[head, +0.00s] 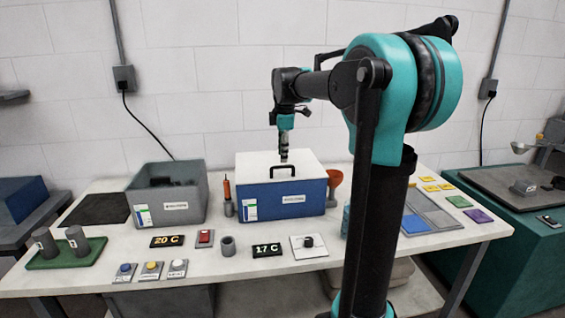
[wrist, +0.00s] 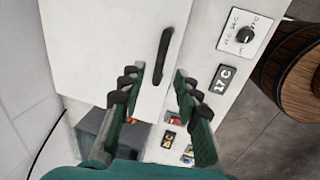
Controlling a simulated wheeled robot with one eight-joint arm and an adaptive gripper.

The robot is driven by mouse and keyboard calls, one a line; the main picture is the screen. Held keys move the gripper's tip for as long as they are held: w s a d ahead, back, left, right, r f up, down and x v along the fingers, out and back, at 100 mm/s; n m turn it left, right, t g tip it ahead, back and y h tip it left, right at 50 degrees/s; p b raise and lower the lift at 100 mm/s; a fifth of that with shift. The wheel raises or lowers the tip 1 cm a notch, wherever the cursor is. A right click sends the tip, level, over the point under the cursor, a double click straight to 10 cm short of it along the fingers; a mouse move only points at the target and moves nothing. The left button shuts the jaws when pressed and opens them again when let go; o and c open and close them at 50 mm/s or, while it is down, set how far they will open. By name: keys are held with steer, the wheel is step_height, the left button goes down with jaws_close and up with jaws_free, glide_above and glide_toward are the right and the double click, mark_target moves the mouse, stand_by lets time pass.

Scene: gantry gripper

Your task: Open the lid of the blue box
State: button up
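The blue box (head: 285,200) stands on the white table, with a white lid (head: 262,163) lying closed on it. A black handle (head: 283,168) sits on the lid near its front; it also shows in the wrist view as a dark bar (wrist: 165,55). My gripper (head: 284,155) points down just above the handle in the head view. In the wrist view my gripper (wrist: 160,75) has its two fingers spread, with an empty gap between them. The handle lies ahead of the fingertips, apart from them.
A dial panel (head: 308,245), a 17 C display (head: 268,250) and several buttons lie in front. The wall is close behind the table.

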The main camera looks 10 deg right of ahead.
mark_target(283, 166)
steer(key=shift+w+f, duration=0.2)
steer(key=shift+f, duration=0.85)
steer(key=shift+w+f, duration=0.2)
steer(key=shift+f, duration=0.8)
jaws_close()
